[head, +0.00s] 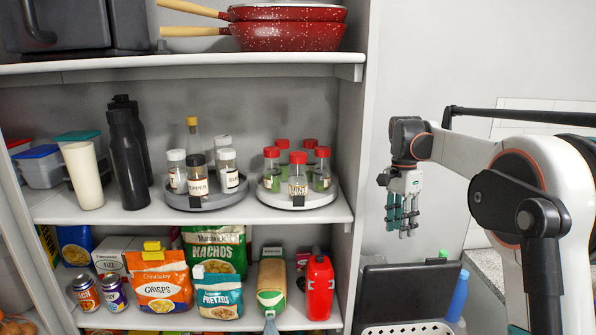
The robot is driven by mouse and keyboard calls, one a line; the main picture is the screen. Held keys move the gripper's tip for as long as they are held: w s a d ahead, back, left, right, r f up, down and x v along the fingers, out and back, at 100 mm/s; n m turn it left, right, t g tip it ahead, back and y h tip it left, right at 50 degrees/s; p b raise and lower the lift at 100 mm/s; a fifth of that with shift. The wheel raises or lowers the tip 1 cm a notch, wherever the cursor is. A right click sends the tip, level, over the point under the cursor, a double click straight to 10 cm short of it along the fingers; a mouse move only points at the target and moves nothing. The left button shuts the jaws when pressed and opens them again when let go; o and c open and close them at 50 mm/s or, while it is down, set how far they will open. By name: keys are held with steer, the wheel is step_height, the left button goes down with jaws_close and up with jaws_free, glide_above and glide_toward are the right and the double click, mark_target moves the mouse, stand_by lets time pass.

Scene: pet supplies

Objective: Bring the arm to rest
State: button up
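My gripper (402,226) hangs pointing down at the right of the head view, in front of the pale wall. My arm bends from it back to the right edge. The gripper is outside the shelf unit, to the right of its side panel, and touches nothing that I can see. Its teal and grey fingers overlap from this side, so I cannot tell whether they are open or shut. No held object shows clearly.
A white shelf unit (190,68) fills the left, with red pans (290,37), bottles, two round spice trays (297,205) and snack bags. Below my gripper are a dark panel (408,292), a white perforated basket (410,328) and a blue bottle (458,297). Air around the gripper looks free.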

steer(key=s+a+r+n+t, duration=0.2)
steer(key=s+n, duration=0.1)
steer(key=s, duration=0.5)
steer(key=s+a+r+n+t, duration=0.2)
steer(key=s+a+n, duration=0.15)
steer(key=s, duration=0.55)
steer(key=s+a+f+n+t, duration=0.1)
steer(key=s+f+n+t, duration=0.1)
steer(key=s+f, duration=0.3)
steer(key=s+a+f+n+t+b, duration=0.1)
steer(key=s+f+n+t, duration=0.2)
steer(key=s, duration=0.9)
steer(key=shift+s+f+n+b, duration=0.15)
steer(key=shift+f+n+b, duration=0.15)
steer(key=shift+f+n, duration=0.75)
steer(key=shift+a+r, duration=0.1)
